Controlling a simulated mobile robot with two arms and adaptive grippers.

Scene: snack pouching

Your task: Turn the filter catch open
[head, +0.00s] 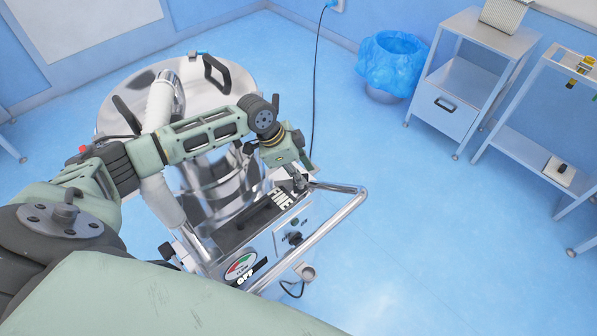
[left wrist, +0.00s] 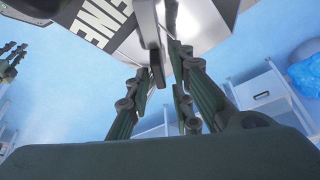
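The filter catch is a dark narrow lever (left wrist: 157,62) on the steel machine in the left wrist view. My left gripper (left wrist: 160,66) has its two fingers apart, one on each side of the lever's lower end. A gap shows on the right side of the lever; I cannot tell whether the left finger touches it. In the head view my left gripper (head: 300,180) is at the machine's panel (head: 262,222), near the FINE label (head: 282,199), and hides the catch. My right gripper (left wrist: 12,60) shows small at the left wrist view's edge, its fingers apart and empty.
The machine has a steel drum (head: 235,85), a bent tube handle (head: 345,210), a dial (head: 239,266) and a knob (head: 294,238). A blue-lined bin (head: 391,62) and steel carts (head: 450,108) stand at the back right.

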